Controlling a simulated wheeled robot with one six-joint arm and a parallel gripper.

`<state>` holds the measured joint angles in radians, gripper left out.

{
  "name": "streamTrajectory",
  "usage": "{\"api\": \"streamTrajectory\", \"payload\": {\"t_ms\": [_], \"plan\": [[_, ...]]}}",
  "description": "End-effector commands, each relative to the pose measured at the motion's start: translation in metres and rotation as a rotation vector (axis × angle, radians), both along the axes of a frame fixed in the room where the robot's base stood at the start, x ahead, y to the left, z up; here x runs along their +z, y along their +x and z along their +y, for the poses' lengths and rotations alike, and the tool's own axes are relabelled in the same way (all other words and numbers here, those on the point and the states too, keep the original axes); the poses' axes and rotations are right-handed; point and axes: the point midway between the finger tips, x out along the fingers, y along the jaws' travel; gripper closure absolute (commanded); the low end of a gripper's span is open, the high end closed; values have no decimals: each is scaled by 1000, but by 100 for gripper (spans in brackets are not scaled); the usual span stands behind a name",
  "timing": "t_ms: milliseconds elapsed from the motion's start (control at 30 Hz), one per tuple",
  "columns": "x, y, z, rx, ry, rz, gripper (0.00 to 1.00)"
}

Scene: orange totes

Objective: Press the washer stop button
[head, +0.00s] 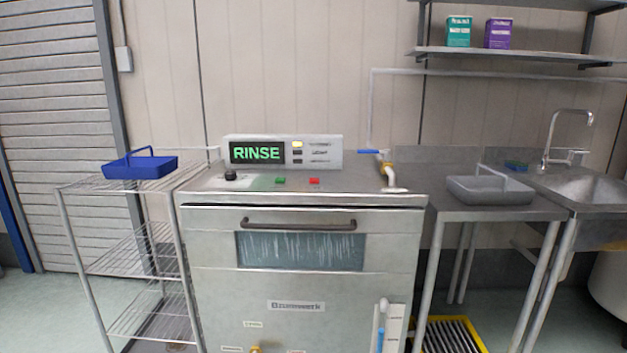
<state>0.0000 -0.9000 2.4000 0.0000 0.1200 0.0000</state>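The washer (305,230) is a steel box-shaped machine in the middle of the view, with a dark bar handle and a small window on its closed front. On its top ledge, a red button (314,181) sits to the right of a green button (280,181). A black knob (231,174) is on the left of the same ledge. The display (257,153) behind reads "RINSE" in green, with a lit yellow lamp beside it. Any labels by the buttons are too small to read. My gripper is not in view.
A wire rack (125,187) with a blue caddy (141,166) stands left of the washer. On the right are a steel table with a grey caddy (490,190) and a sink (590,188). A blue-handled valve and pipe (390,175) rise beside the ledge's right end. Floor shows at lower left.

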Motion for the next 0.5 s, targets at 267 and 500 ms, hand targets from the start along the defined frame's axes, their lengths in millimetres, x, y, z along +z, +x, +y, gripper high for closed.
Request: {"api": "streamTrajectory", "payload": {"t_ms": [267,500], "plan": [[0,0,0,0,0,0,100],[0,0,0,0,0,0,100]]}}
